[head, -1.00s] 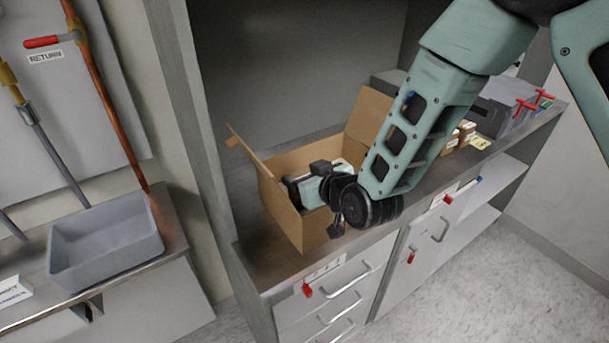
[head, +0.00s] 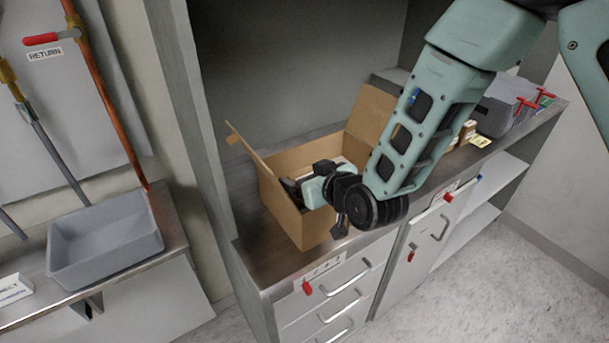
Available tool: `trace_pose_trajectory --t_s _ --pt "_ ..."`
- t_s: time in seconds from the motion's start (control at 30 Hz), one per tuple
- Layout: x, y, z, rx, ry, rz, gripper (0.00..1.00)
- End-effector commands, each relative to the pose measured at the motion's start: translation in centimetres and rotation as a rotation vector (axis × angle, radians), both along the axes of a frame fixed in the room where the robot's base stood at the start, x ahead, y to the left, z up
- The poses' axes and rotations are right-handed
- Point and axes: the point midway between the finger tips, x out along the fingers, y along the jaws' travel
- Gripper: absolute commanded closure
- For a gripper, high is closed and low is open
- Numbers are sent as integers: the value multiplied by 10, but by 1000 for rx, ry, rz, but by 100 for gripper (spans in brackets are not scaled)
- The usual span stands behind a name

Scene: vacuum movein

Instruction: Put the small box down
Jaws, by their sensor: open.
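An open brown cardboard box (head: 282,205) stands on the counter with its flaps up. My gripper (head: 296,188) reaches into it from the right, and its dark fingers are partly hidden by the box and my wrist. The fingers are open. A small pale patch shows inside the carton beside my gripper, too little to tell whether it is the small box. Several small brown-and-white boxes (head: 466,132) stand on the counter to the right, partly hidden by my arm.
The grey counter (head: 270,262) has drawers with red tags below its front edge. A grey basin (head: 105,240) sits on the left bench. A grey bin (head: 497,110) and red-handled items stand at the far right. A cabinet side panel rises left of the carton.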

Motion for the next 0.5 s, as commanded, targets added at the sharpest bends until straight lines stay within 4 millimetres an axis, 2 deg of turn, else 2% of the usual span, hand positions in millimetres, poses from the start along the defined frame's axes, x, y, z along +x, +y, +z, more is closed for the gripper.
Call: trace_pose_trajectory --t_s 0.2,0.5 --pt "-33 -23 14 -1 -2 -1 22" --pt "-68 -46 33 0 0 -1 22"
